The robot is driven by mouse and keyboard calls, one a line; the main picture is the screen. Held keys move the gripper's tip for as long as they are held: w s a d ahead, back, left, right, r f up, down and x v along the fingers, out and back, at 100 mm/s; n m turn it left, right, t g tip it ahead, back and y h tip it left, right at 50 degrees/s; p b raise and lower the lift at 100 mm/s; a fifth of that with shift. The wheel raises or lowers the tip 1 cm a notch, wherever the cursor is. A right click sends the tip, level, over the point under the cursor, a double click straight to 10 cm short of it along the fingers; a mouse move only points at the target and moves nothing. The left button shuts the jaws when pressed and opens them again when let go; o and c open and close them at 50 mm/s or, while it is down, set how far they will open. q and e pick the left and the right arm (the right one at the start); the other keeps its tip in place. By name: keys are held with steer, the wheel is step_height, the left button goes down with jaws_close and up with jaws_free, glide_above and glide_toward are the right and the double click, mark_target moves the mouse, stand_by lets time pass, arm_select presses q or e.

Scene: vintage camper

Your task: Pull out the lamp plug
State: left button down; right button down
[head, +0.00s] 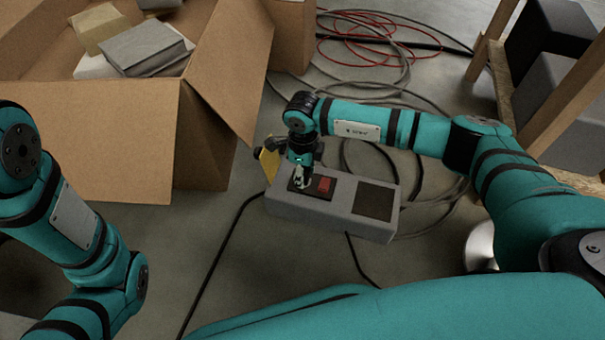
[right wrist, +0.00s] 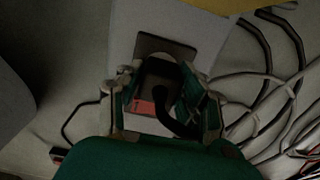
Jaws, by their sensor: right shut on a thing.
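The lamp plug (right wrist: 158,82) is black, with a thick dark cord (right wrist: 182,122) curving from it in the right wrist view. My right gripper (right wrist: 163,100) is shut on the plug, one finger on each side. In the head view, my right gripper (head: 302,182) points down at the left part of a grey power box (head: 325,208), over a dark socket plate beside a red switch (head: 325,184). The gripper hides the plug's contact with the socket, so I cannot tell if it is seated. My left arm shows at the left; its gripper is out of view.
An open cardboard box (head: 120,150) stands left of the power box. Grey and red cables (head: 390,50) lie coiled behind it. A wooden rack (head: 560,105) with dark boxes is at the right. Bare floor (head: 275,265) lies in front, crossed by black cords.

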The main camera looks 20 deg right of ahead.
steer(key=shift+r+p, duration=2.2)
steer(key=shift+r, duration=0.55)
